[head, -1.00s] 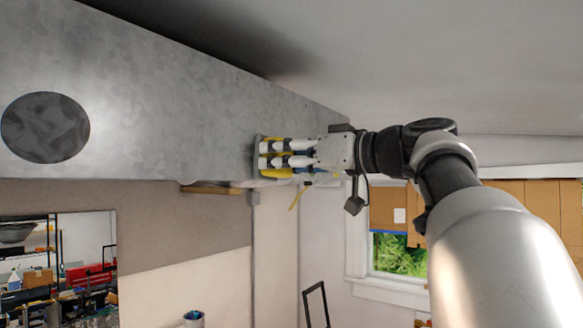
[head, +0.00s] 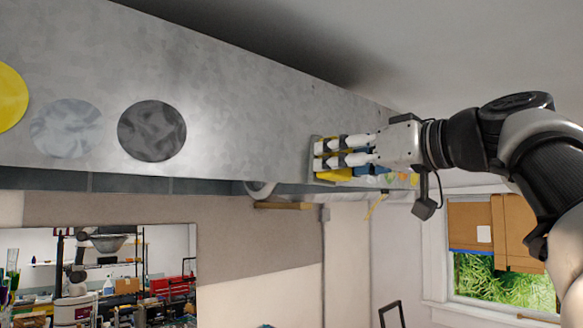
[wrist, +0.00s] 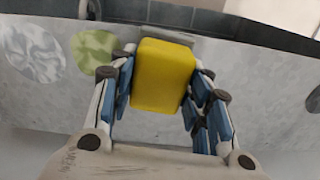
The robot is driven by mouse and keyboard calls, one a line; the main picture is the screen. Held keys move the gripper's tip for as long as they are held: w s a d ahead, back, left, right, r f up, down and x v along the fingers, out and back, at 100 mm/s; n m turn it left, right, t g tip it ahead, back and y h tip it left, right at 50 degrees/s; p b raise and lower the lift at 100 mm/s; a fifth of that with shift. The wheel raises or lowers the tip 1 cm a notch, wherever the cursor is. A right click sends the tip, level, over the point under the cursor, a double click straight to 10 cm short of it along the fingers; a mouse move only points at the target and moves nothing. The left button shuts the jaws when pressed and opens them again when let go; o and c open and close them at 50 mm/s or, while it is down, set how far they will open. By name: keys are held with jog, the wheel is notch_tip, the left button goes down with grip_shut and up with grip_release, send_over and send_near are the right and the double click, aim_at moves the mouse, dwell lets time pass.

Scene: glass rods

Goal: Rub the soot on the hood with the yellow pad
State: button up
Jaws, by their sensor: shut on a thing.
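The hood (head: 250,125) is a long mottled grey metal panel across the head view. A dark grey, streaky round patch of soot (head: 152,131) is on its face, left of my gripper. My gripper (head: 330,158) is at the hood's lower right part, shut on the yellow pad (head: 329,177). In the wrist view, the yellow pad (wrist: 163,75) sits between the blue-lined fingers. I cannot tell whether the pad touches the hood. A dark patch shows at the right edge of the wrist view, mostly cut off.
A pale grey round patch (head: 66,128) and a yellow disc (head: 8,97) are left of the soot. The wrist view shows a marbled white round patch (wrist: 35,50) and a yellow-green one (wrist: 97,50). A window (head: 500,270) is at lower right. The hood face between soot and gripper is clear.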

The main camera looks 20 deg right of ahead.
jog(key=shift+s+a, duration=0.2)
jog(key=shift+a, duration=0.45)
jog(key=shift+b+v, duration=0.85)
jog(key=shift+v, duration=2.1)
jog(key=v, duration=0.3)
jog(key=shift+d, duration=0.1)
jog(key=shift+w, duration=0.1)
